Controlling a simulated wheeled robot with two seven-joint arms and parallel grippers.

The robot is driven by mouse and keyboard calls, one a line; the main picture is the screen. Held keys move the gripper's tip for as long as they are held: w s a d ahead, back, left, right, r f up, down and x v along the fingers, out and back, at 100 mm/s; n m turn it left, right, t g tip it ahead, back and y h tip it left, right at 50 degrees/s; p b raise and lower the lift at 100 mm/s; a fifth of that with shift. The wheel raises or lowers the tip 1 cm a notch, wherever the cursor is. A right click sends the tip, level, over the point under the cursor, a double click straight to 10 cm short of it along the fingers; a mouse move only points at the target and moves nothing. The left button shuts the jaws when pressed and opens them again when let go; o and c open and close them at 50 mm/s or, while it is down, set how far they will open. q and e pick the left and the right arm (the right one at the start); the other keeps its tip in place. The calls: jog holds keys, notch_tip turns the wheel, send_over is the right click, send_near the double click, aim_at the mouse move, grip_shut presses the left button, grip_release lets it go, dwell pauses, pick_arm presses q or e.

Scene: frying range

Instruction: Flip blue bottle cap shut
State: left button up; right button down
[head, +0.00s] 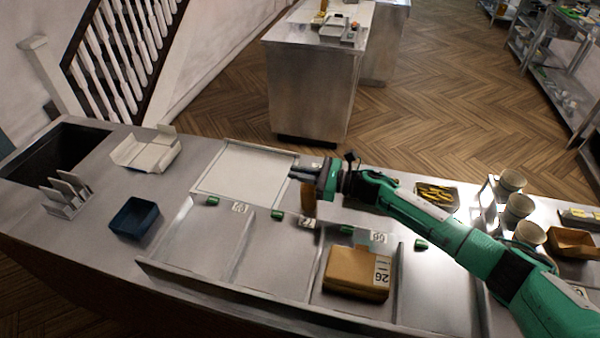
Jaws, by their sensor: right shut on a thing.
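I cannot make out a blue bottle or a blue cap in the head view. My right gripper (303,173) reaches in from the right, over the right edge of a pale square panel (238,172) on the counter. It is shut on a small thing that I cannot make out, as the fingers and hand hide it. A small brown upright piece (308,203) shows just below the hand; I cannot tell whether it touches the gripper. My left gripper is not in view.
A divided metal tray (187,283) at the front holds a brown package (357,273). A dark blue open box (134,218), a white carton (146,150) and a rack (66,196) stand left. Several cups (518,207) stand right, beyond my arm.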

jog(key=m+b, duration=0.1)
jog(key=w+m+b, duration=0.1)
jog(key=m+b, duration=0.2)
jog(key=shift+w+d+m+b, duration=0.15)
jog(key=shift+d+m+b, duration=0.1)
jog(key=shift+m+b, duration=0.15)
jog(key=shift+w+m+b, duration=0.2)
jog(key=shift+m+b, duration=0.2)
jog(key=shift+m, duration=0.6)
jog(key=c, duration=1.5)
grip_release()
jog(key=shift+d, duration=0.15)
